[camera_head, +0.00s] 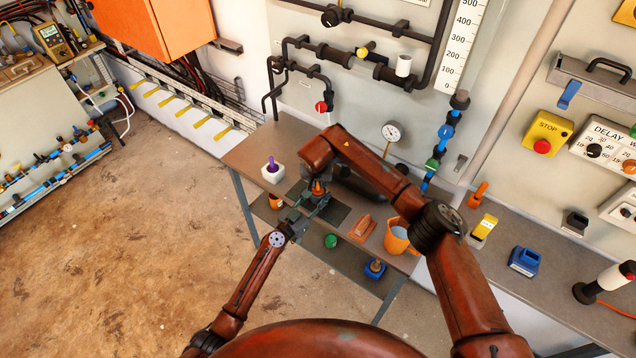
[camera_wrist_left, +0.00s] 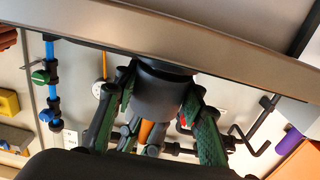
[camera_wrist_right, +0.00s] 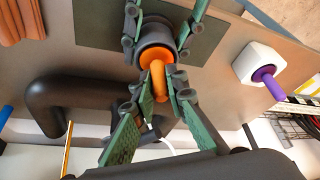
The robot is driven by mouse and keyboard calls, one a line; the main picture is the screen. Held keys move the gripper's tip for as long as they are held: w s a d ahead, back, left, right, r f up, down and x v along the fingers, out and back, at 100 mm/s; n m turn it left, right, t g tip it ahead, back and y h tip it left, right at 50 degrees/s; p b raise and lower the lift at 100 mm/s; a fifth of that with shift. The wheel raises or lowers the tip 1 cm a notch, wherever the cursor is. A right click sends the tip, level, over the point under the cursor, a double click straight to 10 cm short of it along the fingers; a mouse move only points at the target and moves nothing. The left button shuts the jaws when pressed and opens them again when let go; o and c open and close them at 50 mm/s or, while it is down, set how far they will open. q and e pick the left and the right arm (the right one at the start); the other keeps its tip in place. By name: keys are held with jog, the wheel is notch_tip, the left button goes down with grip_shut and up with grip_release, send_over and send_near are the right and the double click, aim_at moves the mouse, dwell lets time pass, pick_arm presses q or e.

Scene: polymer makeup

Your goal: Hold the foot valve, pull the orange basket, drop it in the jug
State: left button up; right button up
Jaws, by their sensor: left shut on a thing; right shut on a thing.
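The foot valve (camera_wrist_left: 160,92) is a dark round body. My left gripper (camera_head: 308,203) is shut around its sides; the green fingers also flank it in the left wrist view. The basket still appears seated in the body; how deep is hidden. The orange jug (camera_head: 396,238), holding bluish liquid, stands on the bench right of both grippers.
A dark mat (camera_head: 334,212) lies under the grippers. A white block with a purple peg (camera_head: 271,172) stands left of them. A dark bent pipe (camera_wrist_right: 85,100) lies close by the right gripper. The lower shelf holds small items.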

jog(key=shift+r, duration=0.7)
grip_shut()
dwell(0.3)
jog(key=shift+r, duration=3.05)
pick_arm(q)
jog(key=o, duration=1.4)
jog(key=shift+c, duration=0.2)
